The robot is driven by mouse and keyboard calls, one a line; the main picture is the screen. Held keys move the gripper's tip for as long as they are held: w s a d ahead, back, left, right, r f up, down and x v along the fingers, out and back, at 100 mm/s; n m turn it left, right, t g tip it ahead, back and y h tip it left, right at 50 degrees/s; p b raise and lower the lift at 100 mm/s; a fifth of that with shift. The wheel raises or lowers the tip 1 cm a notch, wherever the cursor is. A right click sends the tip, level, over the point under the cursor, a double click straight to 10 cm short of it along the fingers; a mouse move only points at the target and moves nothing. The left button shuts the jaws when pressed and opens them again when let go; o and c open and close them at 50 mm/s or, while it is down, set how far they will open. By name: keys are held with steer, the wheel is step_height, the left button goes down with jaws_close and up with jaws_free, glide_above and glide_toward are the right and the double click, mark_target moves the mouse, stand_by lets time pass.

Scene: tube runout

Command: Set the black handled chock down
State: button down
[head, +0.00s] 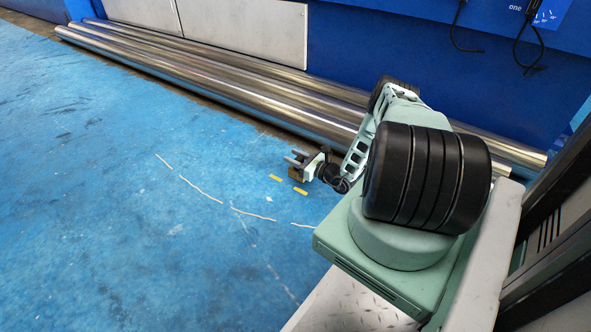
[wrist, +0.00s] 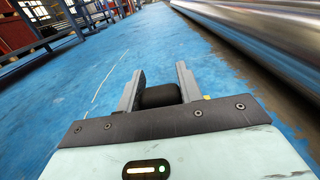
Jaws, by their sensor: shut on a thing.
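In the wrist view, the black chock (wrist: 160,95) sits between the two grey fingers of my gripper (wrist: 159,82). The gripper is shut on it. Only its dark rounded top shows there; the rest is hidden by the fingers and the gripper body. In the head view, my gripper (head: 297,158) is low over the blue floor, just beyond two yellow floor marks (head: 300,190). A small dark brownish part shows under it. I cannot tell whether the chock touches the floor.
Long shiny metal tubes (head: 220,92) lie along the blue wall, to the right of my gripper in the wrist view (wrist: 270,35). A broken pale line (head: 200,190) runs across the floor. The blue floor (head: 90,200) at left is clear.

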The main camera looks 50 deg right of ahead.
mark_target(294, 173)
steer(key=shift+f+b, duration=0.9)
steer(key=shift+f, duration=0.65)
steer(key=shift+f, duration=0.15)
steer(key=c, duration=0.9)
jaws_free()
